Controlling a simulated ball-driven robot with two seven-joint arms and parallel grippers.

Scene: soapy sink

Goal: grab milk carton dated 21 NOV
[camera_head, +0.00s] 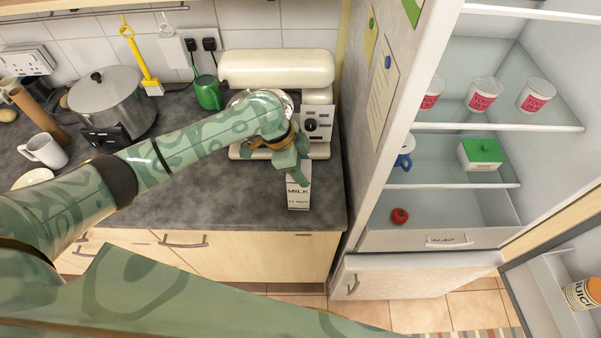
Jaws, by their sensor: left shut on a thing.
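A white milk carton (298,195) stands upright at the front edge of the grey counter, or is held just above it; I cannot tell which. It reads "MILK" with a smaller date line below that is too small to read surely. My left arm reaches across the counter from the left. My left gripper (297,174) is shut on the top of the carton and hides its upper part. My right gripper is not in view.
A cream stand mixer (277,70) is right behind the carton. A steel pot (105,103) and a white mug (44,151) stand at the left. The open fridge at the right holds several tubs (483,94), a green-lidded box (481,154) and a tomato (399,216).

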